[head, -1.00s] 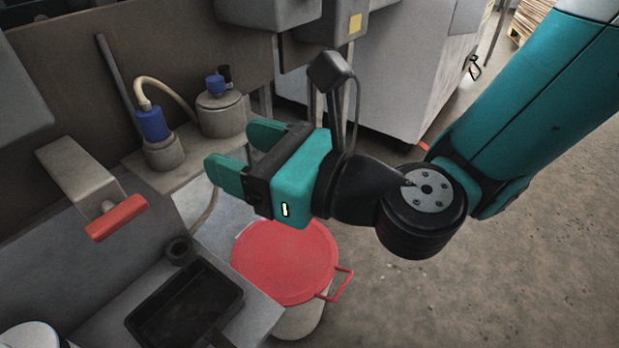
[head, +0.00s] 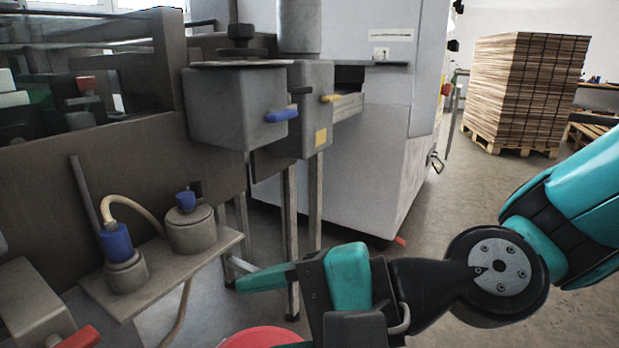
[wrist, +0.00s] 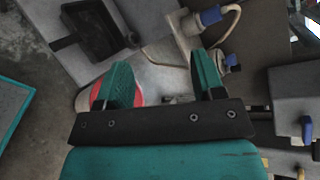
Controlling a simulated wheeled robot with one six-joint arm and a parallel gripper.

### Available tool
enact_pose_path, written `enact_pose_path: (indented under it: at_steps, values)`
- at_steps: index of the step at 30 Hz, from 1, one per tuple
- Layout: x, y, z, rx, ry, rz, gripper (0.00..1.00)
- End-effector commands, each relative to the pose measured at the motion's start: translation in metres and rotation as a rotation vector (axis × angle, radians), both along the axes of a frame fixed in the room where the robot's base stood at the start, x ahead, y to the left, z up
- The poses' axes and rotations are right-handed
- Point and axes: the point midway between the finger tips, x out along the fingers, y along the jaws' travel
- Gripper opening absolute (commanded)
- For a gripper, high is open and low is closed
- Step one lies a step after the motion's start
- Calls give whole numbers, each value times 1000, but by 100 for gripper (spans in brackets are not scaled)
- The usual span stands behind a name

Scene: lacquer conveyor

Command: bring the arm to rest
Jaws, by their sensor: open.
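My gripper (head: 290,281) is in the lower middle of the head view, on my teal and black arm that comes in from the right. Its jaws are apart with nothing between them. In the wrist view my gripper (wrist: 160,82) shows two teal fingers, wide apart and empty. The red lid (head: 262,338) of a bucket lies below the gripper at the bottom edge of the head view. In the wrist view part of the red lid (wrist: 84,98) shows behind the left finger.
A shelf (head: 112,303) with two pots stands at left. Grey boxes with a blue handle (head: 282,116) hang behind the gripper. A large light cabinet (head: 375,165) is behind them. A pallet stack (head: 525,90) stands at back right.

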Motion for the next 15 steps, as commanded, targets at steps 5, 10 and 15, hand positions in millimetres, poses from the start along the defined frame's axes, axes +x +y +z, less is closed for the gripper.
enact_pose_path:
  at_steps: [5, 10, 15]
  values:
    - [-1, -68, -21, -369, -521, 308, 62]
    - [-3, -133, -32, -632, -750, 571, 62]
    - [-12, -194, -30, -815, -835, 810, 62]
